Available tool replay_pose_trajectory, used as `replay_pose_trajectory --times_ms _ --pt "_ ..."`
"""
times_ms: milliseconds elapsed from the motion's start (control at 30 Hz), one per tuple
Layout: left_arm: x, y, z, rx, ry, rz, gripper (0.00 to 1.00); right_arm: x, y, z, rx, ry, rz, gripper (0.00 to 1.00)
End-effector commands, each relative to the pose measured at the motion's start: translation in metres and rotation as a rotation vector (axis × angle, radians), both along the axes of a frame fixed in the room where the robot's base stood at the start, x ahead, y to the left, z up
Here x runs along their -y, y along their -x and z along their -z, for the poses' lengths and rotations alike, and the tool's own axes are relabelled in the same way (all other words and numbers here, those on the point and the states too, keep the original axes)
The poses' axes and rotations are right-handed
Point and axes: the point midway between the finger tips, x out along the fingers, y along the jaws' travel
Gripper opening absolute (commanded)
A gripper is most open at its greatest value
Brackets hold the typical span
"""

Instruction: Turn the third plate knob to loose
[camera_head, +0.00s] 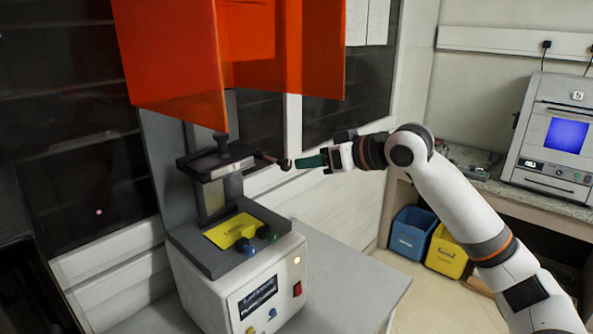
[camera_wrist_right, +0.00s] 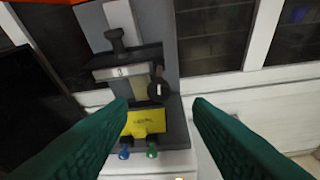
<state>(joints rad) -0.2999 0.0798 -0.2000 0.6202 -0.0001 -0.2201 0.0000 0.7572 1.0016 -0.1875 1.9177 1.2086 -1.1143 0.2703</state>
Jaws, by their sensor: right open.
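A white and grey bench machine (camera_head: 229,275) has a yellow plate (camera_head: 226,227) on its deck. I cannot tell whether any knob is tight or loose. My right gripper (camera_head: 304,161) is open and empty, above and right of the knobs; its green fingers spread wide in the wrist view (camera_wrist_right: 162,103). My left gripper is out of view.
A dark lever with a ball end (camera_head: 287,164) juts from the press head (camera_head: 215,163) close to my right fingertips. Orange panels (camera_head: 236,50) hang above. Blue (camera_head: 411,232) and yellow (camera_head: 446,250) bins stand at right. The grey tabletop (camera_head: 350,285) right of the machine is clear.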

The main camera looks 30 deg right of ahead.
Motion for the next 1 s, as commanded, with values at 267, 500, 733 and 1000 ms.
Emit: replay_pose_trajectory --times_ms 267,500,733,1000 --pt "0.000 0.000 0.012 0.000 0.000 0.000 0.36 0.013 0.030 -0.012 -0.001 0.000 0.000 0.46" --pt "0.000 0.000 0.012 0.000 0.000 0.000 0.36 0.014 0.033 -0.014 -0.001 0.000 -0.001 0.46" --pt "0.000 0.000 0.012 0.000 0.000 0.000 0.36 0.014 0.032 -0.014 -0.001 -0.001 -0.001 0.46" --pt "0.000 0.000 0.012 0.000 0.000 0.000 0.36 0.002 0.029 0.019 -0.042 0.027 -0.012 0.46"
